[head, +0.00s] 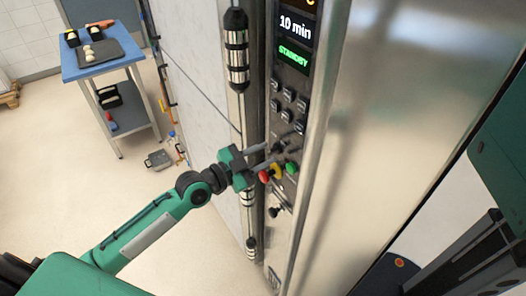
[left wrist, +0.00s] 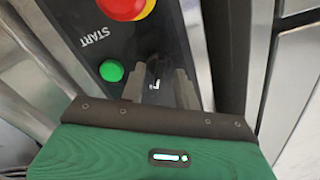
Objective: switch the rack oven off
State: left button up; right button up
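The rack oven's tall control panel (head: 288,125) stands upright in the middle of the head view. Its display (head: 294,50) reads "10 min" and "STANDBY" in green. Below are several grey buttons, a dark knob (head: 278,147), and red, yellow and green controls. In the left wrist view, a red button on yellow (left wrist: 127,7) and a green button (left wrist: 111,71) beside the word START show. My left gripper (head: 270,153) is at the panel by the dark knob, its fingers apart. In the wrist view, a dark part with a white mark shows between the fingers; contact is unclear. My right gripper is not visible.
A vertical door handle (head: 237,60) runs left of the panel. A broad steel face (head: 410,90) lies to its right. A blue-topped cart (head: 82,62) with trays stands at the back left. The floor between is mostly clear.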

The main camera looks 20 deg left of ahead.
pick_arm(q)
jog(key=shift+w+d, duration=0.1)
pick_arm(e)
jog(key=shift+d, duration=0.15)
pick_arm(q)
grip_shut()
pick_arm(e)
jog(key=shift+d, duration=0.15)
pick_arm(q)
jog(key=shift+n, duration=0.3)
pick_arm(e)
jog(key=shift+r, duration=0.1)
pick_arm(q)
jog(key=n, duration=0.2)
jog(key=shift+n, duration=0.3)
jog(key=n+p, duration=0.1)
jog(key=n, duration=0.2)
jog(key=shift+r+n, duration=0.1)
jog(key=shift+n, duration=0.2)
jog(key=n, duration=0.4)
jog(key=shift+p, duration=0.4)
jog(key=shift+n, duration=0.5)
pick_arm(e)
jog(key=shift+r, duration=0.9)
